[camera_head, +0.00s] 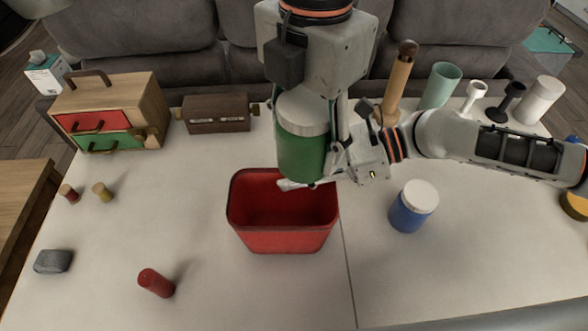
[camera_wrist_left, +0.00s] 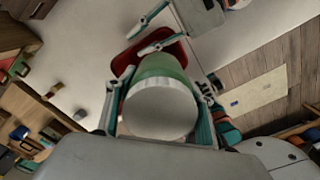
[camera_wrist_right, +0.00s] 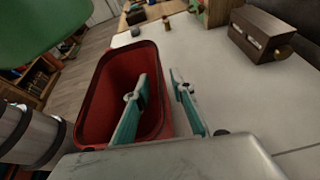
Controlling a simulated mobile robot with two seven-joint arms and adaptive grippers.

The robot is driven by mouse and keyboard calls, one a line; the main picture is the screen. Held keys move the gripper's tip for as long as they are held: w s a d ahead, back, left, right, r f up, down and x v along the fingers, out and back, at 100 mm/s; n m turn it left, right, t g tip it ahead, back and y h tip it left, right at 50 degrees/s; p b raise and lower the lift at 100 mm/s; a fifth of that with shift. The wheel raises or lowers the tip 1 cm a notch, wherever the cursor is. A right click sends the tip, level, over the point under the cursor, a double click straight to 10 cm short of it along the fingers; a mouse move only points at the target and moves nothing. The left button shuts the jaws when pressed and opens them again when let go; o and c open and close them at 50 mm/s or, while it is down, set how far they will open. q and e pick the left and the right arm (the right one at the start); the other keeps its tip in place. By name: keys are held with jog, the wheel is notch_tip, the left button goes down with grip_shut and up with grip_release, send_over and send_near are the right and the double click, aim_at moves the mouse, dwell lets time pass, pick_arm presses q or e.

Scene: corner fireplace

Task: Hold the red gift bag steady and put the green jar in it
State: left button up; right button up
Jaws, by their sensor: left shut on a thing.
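The red gift bag (camera_head: 285,240) stands open and upright on the table. The green jar (camera_head: 300,155) with a white lid (camera_wrist_left: 160,108) is upright above the bag's mouth, apart from its floor. My left gripper (camera_wrist_left: 160,95) is shut on the green jar from above. My right gripper (camera_wrist_right: 158,80) is at the bag's right rim, its fingers apart. In the right wrist view, one finger is over the inside of the bag (camera_wrist_right: 95,100) and the other is outside the wall. The jar hides part of the bag's back rim in the head view.
A blue jar (camera_head: 413,206) with a white lid stands right of the bag. A red cylinder (camera_head: 156,283) and a grey block (camera_head: 53,261) lie front left. A small drawer chest (camera_head: 110,112), a dark box (camera_head: 217,113) and several cups line the back.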

jog(key=o, duration=0.5)
jog(key=shift+o, duration=0.2)
jog(key=v, duration=1.2)
